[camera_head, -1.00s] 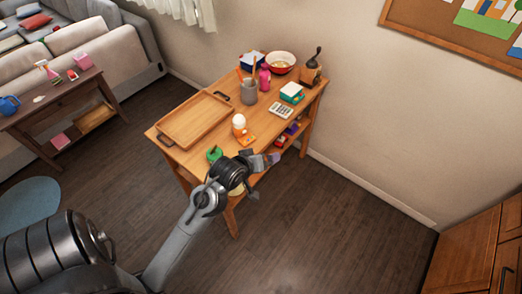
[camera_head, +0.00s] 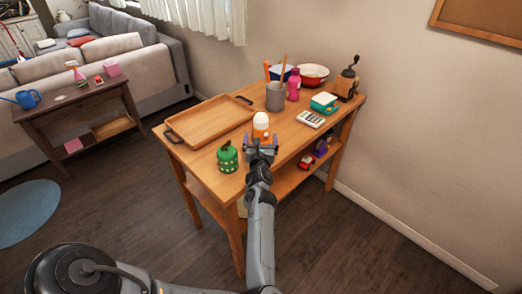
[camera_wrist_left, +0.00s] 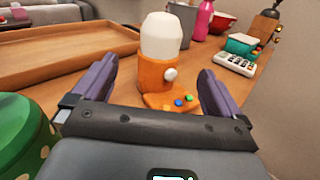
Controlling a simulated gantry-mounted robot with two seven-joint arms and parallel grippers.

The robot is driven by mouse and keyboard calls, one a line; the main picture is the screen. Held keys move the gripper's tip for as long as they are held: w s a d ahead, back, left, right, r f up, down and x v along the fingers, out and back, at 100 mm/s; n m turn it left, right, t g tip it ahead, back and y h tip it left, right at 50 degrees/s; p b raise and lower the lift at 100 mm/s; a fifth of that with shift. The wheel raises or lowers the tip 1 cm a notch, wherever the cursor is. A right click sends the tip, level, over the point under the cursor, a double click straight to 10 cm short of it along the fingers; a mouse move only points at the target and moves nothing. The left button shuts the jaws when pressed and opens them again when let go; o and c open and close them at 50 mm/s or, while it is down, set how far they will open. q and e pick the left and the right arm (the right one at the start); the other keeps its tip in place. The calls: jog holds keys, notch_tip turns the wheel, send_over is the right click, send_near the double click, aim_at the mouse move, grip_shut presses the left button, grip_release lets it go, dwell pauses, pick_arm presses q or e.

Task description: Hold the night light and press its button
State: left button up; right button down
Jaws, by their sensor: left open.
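The night light has a white rounded top (camera_wrist_left: 161,37) and an orange base (camera_wrist_left: 155,76), with a round white button (camera_wrist_left: 170,74) on the side facing my wrist camera. It stands upright on the wooden table; its top also shows in the head view (camera_head: 261,120). My left gripper (camera_head: 261,144) is open and empty just in front of it. In the left wrist view its purple fingers (camera_wrist_left: 155,70) frame the base from left and right, apart from it. The gripper hides part of the base in the head view. My right gripper is not in view.
A small orange pad with coloured buttons (camera_wrist_left: 172,101) lies before the base. A green spotted container (camera_head: 228,157) stands left of the gripper. A wooden tray (camera_head: 210,121), a grey utensil cup (camera_head: 275,97) and a calculator (camera_head: 311,119) are around the light.

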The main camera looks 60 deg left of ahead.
aim_at(261, 123)
pick_arm(q)
jog(key=shift+w+a+f+n, duration=0.25)
jog(key=shift+a+f+n, duration=0.05)
jog(key=shift+f+n, duration=0.2)
jog(key=b+x, duration=0.2)
jog(key=x, duration=0.8)
jog(key=shift+a+r, duration=0.1)
jog(key=shift+r, duration=0.05)
jog(key=c, duration=1.1)
jog(key=o, duration=0.6)
jog(key=c, duration=0.6)
